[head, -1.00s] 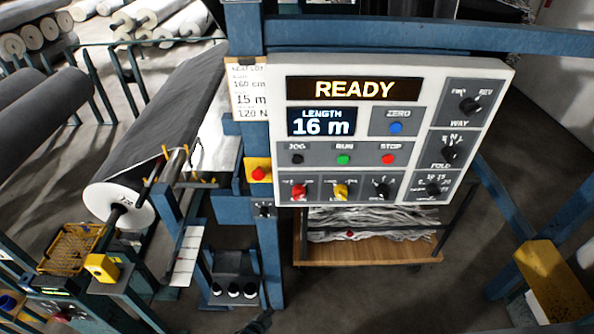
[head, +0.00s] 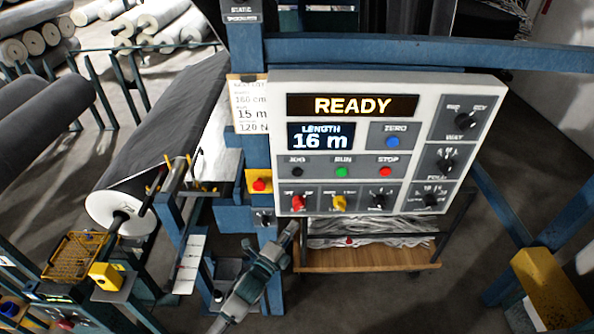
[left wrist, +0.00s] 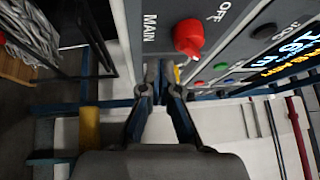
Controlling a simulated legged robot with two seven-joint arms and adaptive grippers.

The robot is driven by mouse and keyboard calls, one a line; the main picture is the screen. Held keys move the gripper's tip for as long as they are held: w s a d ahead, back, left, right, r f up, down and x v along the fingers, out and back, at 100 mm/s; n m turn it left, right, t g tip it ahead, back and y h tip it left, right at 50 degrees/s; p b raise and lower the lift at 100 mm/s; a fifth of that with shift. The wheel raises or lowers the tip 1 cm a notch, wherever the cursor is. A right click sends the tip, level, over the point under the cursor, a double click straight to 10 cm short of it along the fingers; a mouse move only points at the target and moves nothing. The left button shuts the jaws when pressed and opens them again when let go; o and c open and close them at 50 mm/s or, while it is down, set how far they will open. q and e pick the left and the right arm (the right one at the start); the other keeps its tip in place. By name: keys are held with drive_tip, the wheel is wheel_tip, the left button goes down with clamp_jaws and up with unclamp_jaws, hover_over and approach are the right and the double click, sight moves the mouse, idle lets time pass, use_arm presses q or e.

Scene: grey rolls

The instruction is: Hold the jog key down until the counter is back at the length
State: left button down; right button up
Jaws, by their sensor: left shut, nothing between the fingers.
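The control panel (head: 485,100) shows READY on its top display, and its length counter (head: 321,136) reads 16 m. The black jog key (head: 297,172) sits at the left of the row with the green run key and the red stop key. It also shows in the left wrist view (left wrist: 263,31). My left gripper (head: 292,226) is shut and empty, just below the panel's lower left corner, apart from the jog key. In the left wrist view its fingertips (left wrist: 160,68) are near the red main knob (left wrist: 188,37). My right gripper is not in view.
A card (head: 247,110) left of the panel reads 160 cm, 15 m, 120 N. A red button on a yellow box (head: 260,183) is on the blue post. The way knob (head: 466,120) is at upper right. A wooden-decked cart (head: 370,258) stands below; a grey roll (head: 165,135) lies left.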

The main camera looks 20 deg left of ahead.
sight(297, 172)
use_arm(q)
drive_tip(key=s+d+r+m+t+h, duration=0.1)
drive_tip(key=s+r+m, duration=0.1)
drive_tip(key=r, duration=0.6)
drive_tip(key=s+d+r+m+t+h+p, duration=0.1)
drive_tip(key=s+r+m+h, duration=0.1)
drive_tip(key=r, duration=0.5)
drive_tip(key=shift+s+d+r+m+h, duration=0.35)
drive_tip(key=shift+s+m, duration=0.25)
drive_tip(key=shift+m, duration=0.1)
drive_tip(key=shift+w+a+b, duration=0.25)
drive_tip(key=shift+w+a, duration=0.15)
drive_tip(key=shift+w, duration=1)
drive_tip(key=shift+w+a+b, duration=0.2)
drive_tip(key=shift+w+a, duration=0.2)
drive_tip(key=shift+w, duration=1.05)
drive_tip(key=shift+w+a+b, duration=0.25)
drive_tip(key=shift+w+a, duration=0.15)
drive_tip(key=shift+w, duration=1)
drive_tip(key=shift+w, duration=0.15)
drive_tip(key=shift+w+a, duration=0.1)
drive_tip(key=shift+w, duration=0.1)
